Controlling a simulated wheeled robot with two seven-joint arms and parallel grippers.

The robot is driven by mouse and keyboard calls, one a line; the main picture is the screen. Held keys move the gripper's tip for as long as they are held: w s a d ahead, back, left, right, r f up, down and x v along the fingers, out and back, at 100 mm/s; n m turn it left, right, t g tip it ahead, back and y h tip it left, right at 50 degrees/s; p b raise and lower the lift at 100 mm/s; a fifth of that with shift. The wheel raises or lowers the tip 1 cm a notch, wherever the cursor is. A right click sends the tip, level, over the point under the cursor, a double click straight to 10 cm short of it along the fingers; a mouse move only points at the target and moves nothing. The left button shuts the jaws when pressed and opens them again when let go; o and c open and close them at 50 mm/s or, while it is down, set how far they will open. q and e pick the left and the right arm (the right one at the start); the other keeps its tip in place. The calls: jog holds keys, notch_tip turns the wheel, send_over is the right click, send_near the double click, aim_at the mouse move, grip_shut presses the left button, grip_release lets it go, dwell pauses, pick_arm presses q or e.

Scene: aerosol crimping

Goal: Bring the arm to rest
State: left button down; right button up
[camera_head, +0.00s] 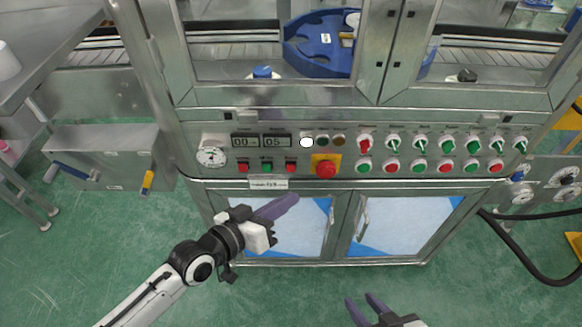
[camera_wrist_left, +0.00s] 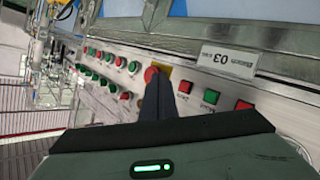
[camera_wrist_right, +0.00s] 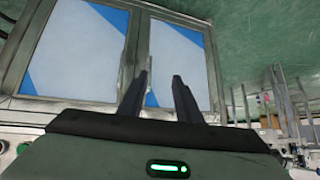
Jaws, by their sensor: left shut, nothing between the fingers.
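My left gripper (camera_head: 282,206) is in front of the machine's lower cabinet, just below the control panel (camera_head: 340,150) in the head view. Its fingers are shut and empty. In the left wrist view its fingers (camera_wrist_left: 157,97) overlap the red emergency button (camera_wrist_left: 150,74) in the picture; I cannot tell the gap to it. My right gripper (camera_head: 367,305) is low at the bottom edge of the head view. Its fingers are apart with nothing between them, and the right wrist view shows the same open fingers (camera_wrist_right: 160,90) facing the cabinet doors.
The panel carries a gauge (camera_head: 211,156), the emergency button (camera_head: 326,168) on yellow, and rows of green and red buttons and switches. Cabinet doors (camera_head: 400,222) are closed. A metal box with a yellow-handled lever (camera_head: 147,182) stands left. A black hose (camera_head: 510,240) lies right. Green floor is open in front.

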dwell(0.3)
pick_arm(q)
jog(key=s+a+f+g+y, duration=0.1)
jog(key=s+a+f+y, duration=0.2)
jog(key=s+a+f, duration=0.4)
jog(key=s+a+f+n+g+y, duration=0.1)
jog(key=s+a+f+y, duration=0.3)
jog(key=s+a+f, duration=0.4)
jog(key=s, duration=0.4)
jog(key=shift+a+y, duration=0.3)
jog(key=shift+a, duration=0.1)
